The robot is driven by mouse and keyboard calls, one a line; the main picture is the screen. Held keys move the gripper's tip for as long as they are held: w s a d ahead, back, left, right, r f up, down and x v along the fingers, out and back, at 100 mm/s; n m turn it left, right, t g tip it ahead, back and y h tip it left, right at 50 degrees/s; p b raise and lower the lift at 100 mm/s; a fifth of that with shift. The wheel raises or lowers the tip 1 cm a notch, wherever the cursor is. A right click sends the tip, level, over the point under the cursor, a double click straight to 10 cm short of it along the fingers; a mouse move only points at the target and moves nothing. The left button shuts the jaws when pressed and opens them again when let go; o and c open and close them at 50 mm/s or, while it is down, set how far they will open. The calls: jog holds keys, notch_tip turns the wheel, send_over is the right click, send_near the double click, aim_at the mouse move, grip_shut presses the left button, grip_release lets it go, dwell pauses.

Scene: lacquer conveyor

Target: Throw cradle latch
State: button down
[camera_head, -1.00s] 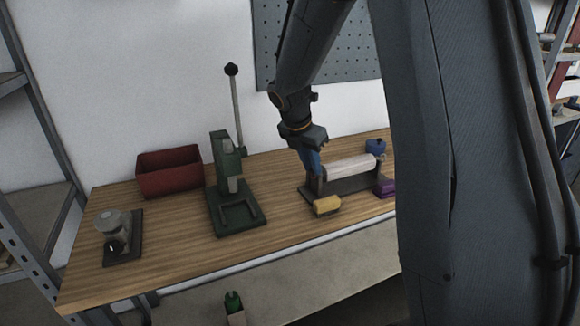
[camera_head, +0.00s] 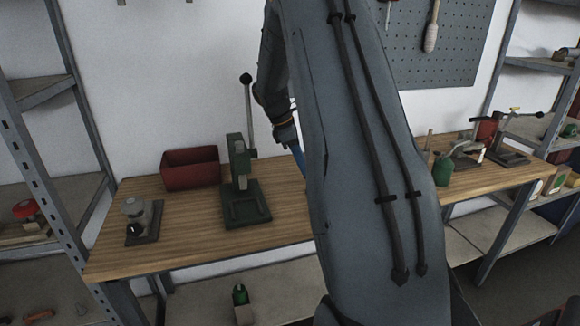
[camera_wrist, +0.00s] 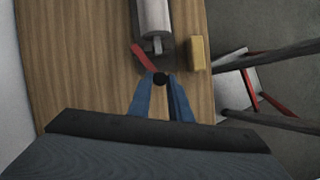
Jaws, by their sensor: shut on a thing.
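The lever slants up and left from the knob, close to the near end of the cradle. A pale grey roller (camera_wrist: 154,17) lies in the cradle just beyond. In the head view, part of my gripper's blue finger (camera_head: 298,154) shows beside my arm. My arm hides the cradle, roller and lever there.
A yellow block (camera_wrist: 195,53) sits right of the lever, near the bench edge. A green press (camera_head: 243,180) with a tall lever, a red bin (camera_head: 190,168) and a grey device (camera_head: 140,222) stand on the bench (camera_head: 195,235).

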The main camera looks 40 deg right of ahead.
dwell(0.5)
jog(key=c, duration=1.6)
grip_release()
jog(key=shift+w, duration=0.1)
notch_tip(320, 180, up, 10)
jog(key=b, duration=0.2)
jog(key=shift+b, duration=0.35)
